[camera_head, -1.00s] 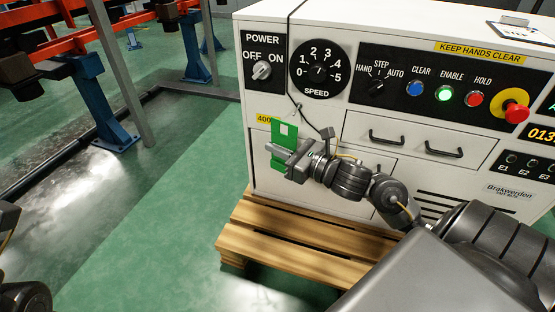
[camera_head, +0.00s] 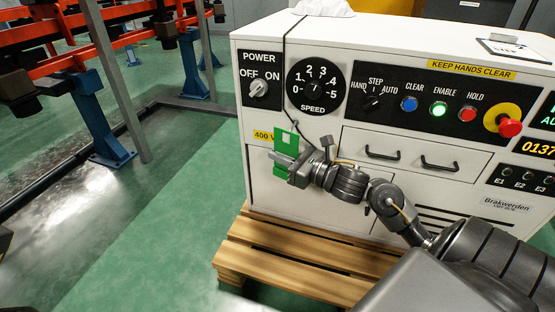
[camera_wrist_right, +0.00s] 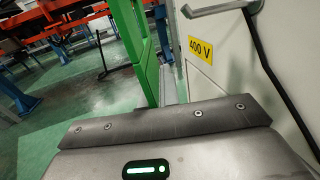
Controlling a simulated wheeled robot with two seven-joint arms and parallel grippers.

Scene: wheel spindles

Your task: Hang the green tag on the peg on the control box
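The green tag (camera_head: 284,138) is a flat plate with an opening near its top. It is upright in my right gripper (camera_head: 287,160), in front of the control box's (camera_head: 400,189) left front, beside the yellow 400 V label. The right wrist view also shows the tag (camera_wrist_right: 149,50) rising from the gripper. In that view the peg (camera_wrist_right: 213,9), a grey rod, sticks out from the box above the label. The tag stands left of the peg in that view, with a gap between them. The tag's top is cut off there. My left gripper is not in view.
A black cable (camera_head: 284,70) hangs down the box front near the peg; it also shows in the wrist view (camera_wrist_right: 272,75). Knobs and buttons sit above. A wooden pallet (camera_head: 290,262) lies under the box.

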